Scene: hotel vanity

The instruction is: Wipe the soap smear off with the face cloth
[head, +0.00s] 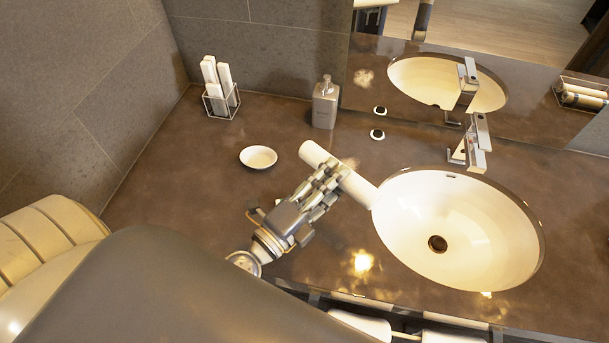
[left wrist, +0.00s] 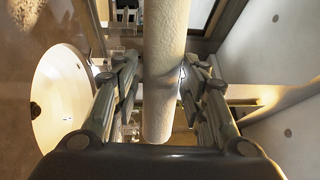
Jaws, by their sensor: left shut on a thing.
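The face cloth is a white roll (head: 312,153) held crosswise in my left gripper (head: 333,178), above the brown counter left of the basin. In the left wrist view the roll (left wrist: 165,65) lies between the two fingers (left wrist: 160,95), which are shut on it. A pale patch that looks like the soap smear (head: 351,162) shows just behind the cloth and fingers; most of it is hidden. A pale blotch, probably its reflection, shows in the mirror. I cannot tell whether the cloth touches the counter. My right gripper is not in view.
The white oval basin (head: 480,215) with its tap (head: 474,150) is close to the right end of the cloth. A grey soap dispenser (head: 326,103), a small white dish (head: 258,157) and a wire holder with white items (head: 221,101) stand behind and left. The left counter is mostly clear.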

